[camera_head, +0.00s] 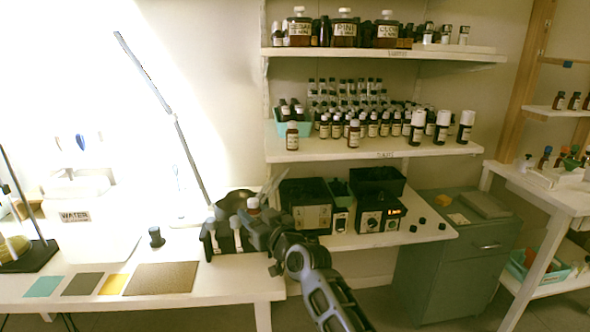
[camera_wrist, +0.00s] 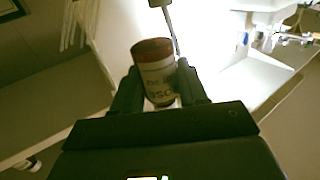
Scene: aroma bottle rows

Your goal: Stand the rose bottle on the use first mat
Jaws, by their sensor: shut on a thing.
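My gripper (camera_wrist: 157,84) is shut on a small bottle with a red-brown cap and a white label (camera_wrist: 157,75). The label is only partly legible, with letters like "OSE", so it looks like the rose bottle. In the head view the bottle (camera_head: 253,204) shows at the end of my arm, above the bench near a black rack, and my gripper (camera_head: 250,217) partly hides it. On the bench at left lie a teal mat (camera_head: 44,286), an olive-grey mat (camera_head: 82,284), a yellow mat (camera_head: 114,285) and a larger brown mat (camera_head: 162,278). No mat shows a readable name.
A black knob-like object (camera_head: 156,237) stands behind the brown mat. A water container (camera_head: 90,222) and a dark stand (camera_head: 30,252) are at left. Black devices (camera_head: 308,205) stand right of my gripper. Shelves of bottles (camera_head: 375,150) hang above. The mats' tops look clear.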

